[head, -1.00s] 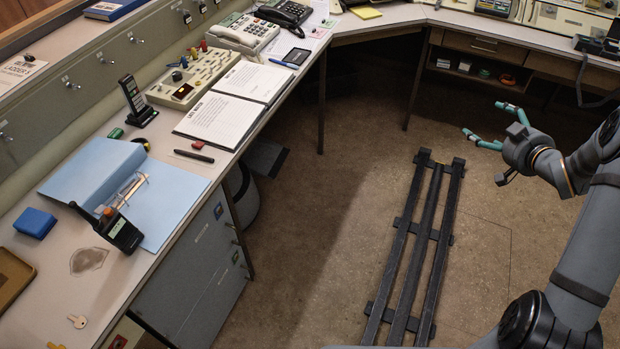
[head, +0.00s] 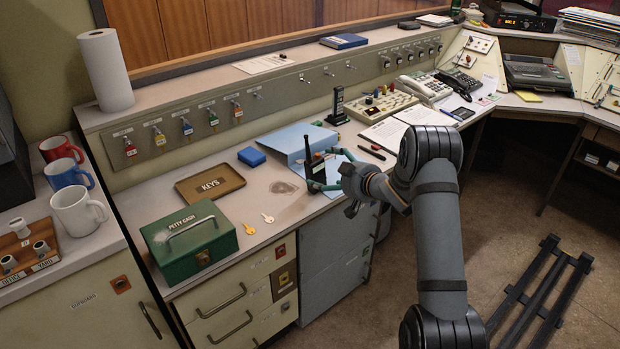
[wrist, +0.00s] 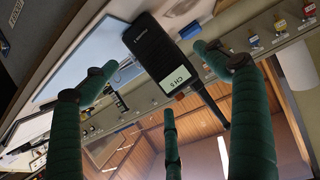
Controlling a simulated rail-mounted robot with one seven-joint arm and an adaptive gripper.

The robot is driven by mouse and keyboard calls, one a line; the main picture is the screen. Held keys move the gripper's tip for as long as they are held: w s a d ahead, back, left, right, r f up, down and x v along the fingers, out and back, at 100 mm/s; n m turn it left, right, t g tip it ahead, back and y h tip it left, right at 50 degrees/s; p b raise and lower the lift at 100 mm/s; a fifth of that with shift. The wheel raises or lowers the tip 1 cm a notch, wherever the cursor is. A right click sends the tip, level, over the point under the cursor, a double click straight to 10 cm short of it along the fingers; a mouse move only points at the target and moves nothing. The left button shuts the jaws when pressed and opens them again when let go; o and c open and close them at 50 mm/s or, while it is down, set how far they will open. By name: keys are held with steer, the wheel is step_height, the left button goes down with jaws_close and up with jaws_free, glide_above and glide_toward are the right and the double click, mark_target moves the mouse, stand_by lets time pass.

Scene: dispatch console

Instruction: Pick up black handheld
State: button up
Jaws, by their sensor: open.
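A black handset in a cradle (head: 337,107) stands behind. A blue box (head: 252,157), the keys tray (head: 209,183), loose keys (head: 267,218) and a green petty cash box (head: 190,240) lie to the left. A pen (head: 371,152) and open binder (head: 384,133) lie to the right.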

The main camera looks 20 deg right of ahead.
mark_target(322, 170)
steer(key=shift+w, duration=0.25)
steer(key=shift+w+f, duration=0.2)
steer(key=shift+w, duration=0.15)
steer(key=p+x, duration=0.1)
steer(key=x, duration=0.3)
steer(key=shift+w+f, duration=0.1)
steer(key=shift+a, duration=0.1)
steer(key=shift+c, duration=1.3)
steer(key=c, duration=1.2)
steer(key=shift+c, duration=0.8)
